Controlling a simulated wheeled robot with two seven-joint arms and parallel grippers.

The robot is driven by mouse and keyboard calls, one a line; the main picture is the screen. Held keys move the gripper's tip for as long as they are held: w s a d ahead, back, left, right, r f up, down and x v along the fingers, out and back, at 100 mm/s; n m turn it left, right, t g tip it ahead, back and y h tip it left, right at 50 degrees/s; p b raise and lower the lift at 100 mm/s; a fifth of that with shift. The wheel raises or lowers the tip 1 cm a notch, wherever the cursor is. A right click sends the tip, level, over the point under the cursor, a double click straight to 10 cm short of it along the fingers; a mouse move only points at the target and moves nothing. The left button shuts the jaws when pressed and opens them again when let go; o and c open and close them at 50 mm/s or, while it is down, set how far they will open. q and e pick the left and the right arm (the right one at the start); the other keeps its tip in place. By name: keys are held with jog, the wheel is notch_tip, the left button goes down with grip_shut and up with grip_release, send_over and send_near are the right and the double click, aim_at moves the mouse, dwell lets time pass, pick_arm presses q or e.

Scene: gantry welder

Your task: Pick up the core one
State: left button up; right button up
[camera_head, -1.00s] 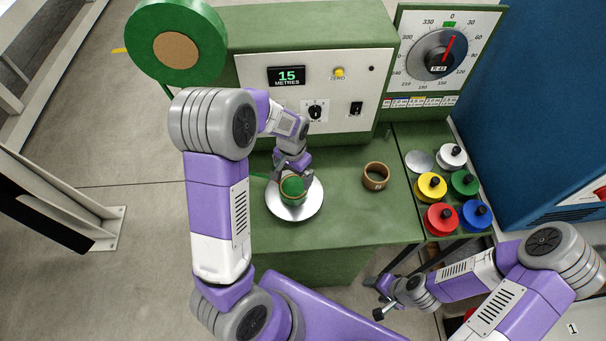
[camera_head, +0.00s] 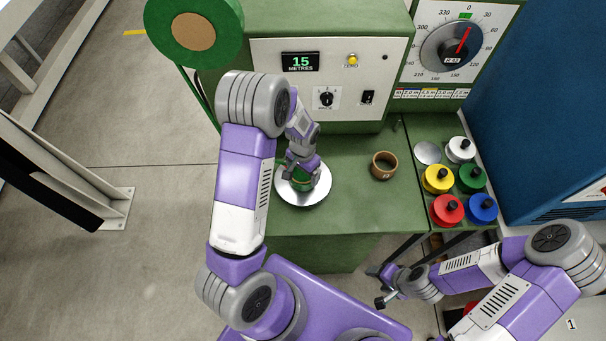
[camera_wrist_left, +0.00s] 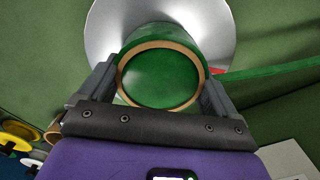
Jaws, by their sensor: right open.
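A green-wound core (camera_head: 301,182) with a tan rim stands on a round silver plate (camera_head: 318,198) on the green bench. In the left wrist view the core (camera_wrist_left: 160,78) shows end-on, its inside green, over the plate (camera_wrist_left: 215,30). My left gripper (camera_head: 302,170) is down at it, one finger on each side and close against the wall. Whether both fingers press on it cannot be told. A bare brown core (camera_head: 384,166) stands apart on the bench to the right, with a small unreadable mark. My right gripper (camera_head: 383,286) is open and empty, beyond the bench's front edge.
A green strip (camera_wrist_left: 265,72) runs from the wound core. Behind stands a panel (camera_head: 325,75) reading 15 metres, with a large green reel (camera_head: 232,40) at left. Several coloured knobbed discs (camera_head: 448,209) are at right. The bench front (camera_head: 350,215) is clear.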

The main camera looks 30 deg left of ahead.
pick_arm(q)
jog(key=shift+c, duration=0.8)
notch_tip(320, 180, up, 9)
jog(key=b, duration=0.1)
jog(key=shift+r, duration=0.1)
